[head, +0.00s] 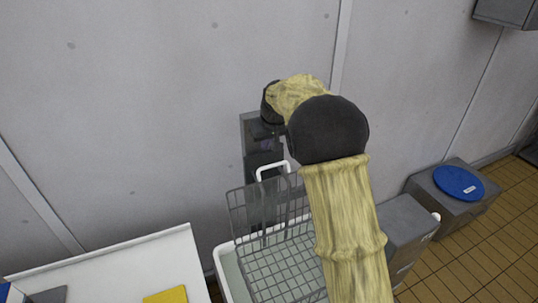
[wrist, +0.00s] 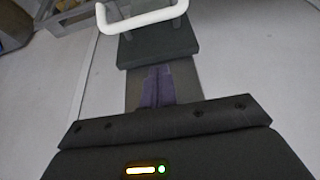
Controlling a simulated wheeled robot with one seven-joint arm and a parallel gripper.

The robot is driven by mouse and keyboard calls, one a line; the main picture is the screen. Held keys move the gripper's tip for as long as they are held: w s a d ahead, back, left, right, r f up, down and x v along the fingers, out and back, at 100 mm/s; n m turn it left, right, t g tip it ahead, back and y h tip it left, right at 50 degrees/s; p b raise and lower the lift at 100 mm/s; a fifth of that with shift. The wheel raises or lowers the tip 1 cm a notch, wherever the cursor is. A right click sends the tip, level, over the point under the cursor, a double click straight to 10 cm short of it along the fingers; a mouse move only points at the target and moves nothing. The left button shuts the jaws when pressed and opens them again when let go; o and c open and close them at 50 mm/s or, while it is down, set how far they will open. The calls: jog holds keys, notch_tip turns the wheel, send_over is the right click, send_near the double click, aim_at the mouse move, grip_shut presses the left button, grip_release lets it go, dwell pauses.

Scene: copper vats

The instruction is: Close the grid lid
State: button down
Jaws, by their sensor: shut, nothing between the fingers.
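The grid lid (head: 239,222) is a grey wire panel standing raised and tilted at the back of a white basin (head: 223,264). A white handle (head: 272,166) shows at its top edge. The handle also appears at the top of the wrist view (wrist: 143,19). My gripper (head: 265,146) is above and behind the handle in the head view, apart from it. In the wrist view my gripper (wrist: 155,78) is shut and empty, with the handle ahead of its tips. My arm hides the right part of the lid and basin.
A white counter (head: 125,265) with a yellow item (head: 166,295) stands at left. A grey box (head: 405,225) and another with a blue round lid (head: 459,182) stand at right. A grey post (head: 247,128) rises behind the lid, close to the wall. Tiled floor is clear at far right.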

jog(key=f+p, duration=0.1)
jog(key=s+f+p, duration=0.1)
jog(key=f, duration=0.1)
jog(key=s+f+p, duration=0.1)
jog(key=shift+d+f, duration=0.2)
jog(key=shift+d, duration=0.2)
jog(key=shift+f+b, duration=0.1)
jog(key=shift+b, duration=0.2)
dwell(0.3)
